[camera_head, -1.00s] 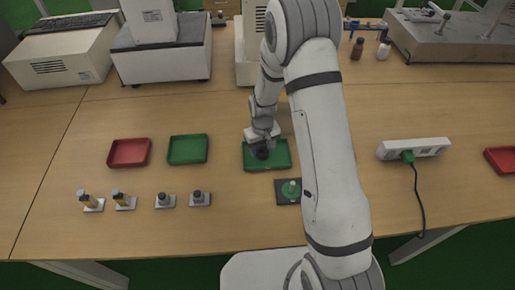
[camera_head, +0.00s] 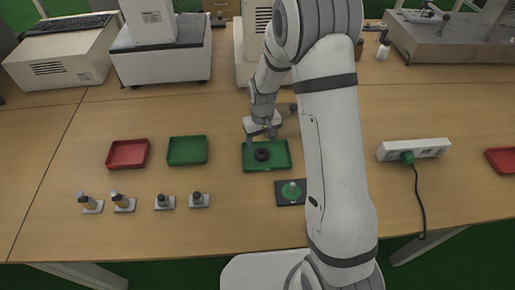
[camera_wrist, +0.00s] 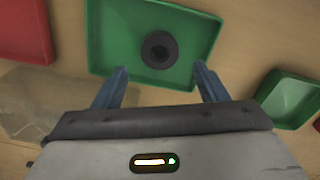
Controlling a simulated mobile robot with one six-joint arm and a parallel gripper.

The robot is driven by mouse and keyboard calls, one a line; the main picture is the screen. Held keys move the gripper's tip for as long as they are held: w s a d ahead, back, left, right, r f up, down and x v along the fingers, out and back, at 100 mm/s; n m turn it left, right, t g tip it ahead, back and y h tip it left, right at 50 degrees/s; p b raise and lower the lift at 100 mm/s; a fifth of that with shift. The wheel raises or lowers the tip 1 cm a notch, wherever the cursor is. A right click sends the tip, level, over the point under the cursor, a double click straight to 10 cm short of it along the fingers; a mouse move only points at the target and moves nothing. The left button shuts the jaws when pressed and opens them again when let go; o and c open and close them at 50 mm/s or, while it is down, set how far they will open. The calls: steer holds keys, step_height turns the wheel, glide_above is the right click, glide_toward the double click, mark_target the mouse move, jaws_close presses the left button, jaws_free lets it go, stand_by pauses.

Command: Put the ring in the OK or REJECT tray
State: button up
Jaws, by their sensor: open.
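The black ring (camera_head: 262,155) lies flat inside a green tray (camera_head: 281,163) near the middle of the table. In the wrist view the ring (camera_wrist: 159,50) rests on the floor of the green tray (camera_wrist: 107,30), apart from my fingers. My gripper (camera_head: 262,135) is above the far edge of that tray. In the wrist view its two blue fingers (camera_wrist: 158,85) are spread wide with nothing between them. A second green tray (camera_head: 187,150) and a red tray (camera_head: 127,154) stand empty to the left. No OK or REJECT labels are readable.
A dark plate with a green disc and peg (camera_head: 291,191) sits in front of the tray. Several small fixtures (camera_head: 164,202) stand at the front left. A power strip (camera_head: 414,149) is to the right, and another red tray (camera_head: 502,160) is at the right edge.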

steer(key=s+d+r+m+t, duration=0.1)
steer(key=s+d+r, duration=0.1)
steer(key=s+r, duration=0.35)
steer(key=s+d+r, duration=0.2)
steer(key=r, duration=0.6)
steer(key=s+d+r+m+t, duration=0.1)
steer(key=s+d+r, duration=0.15)
steer(key=r, duration=0.35)
steer(key=s+d+r+m, duration=0.1)
steer(key=s+r, duration=0.3)
steer(key=s, duration=0.9)
steer(key=shift+d+m+t, duration=0.3)
steer(key=shift+d+t, duration=0.1)
steer(key=shift+d, duration=0.15)
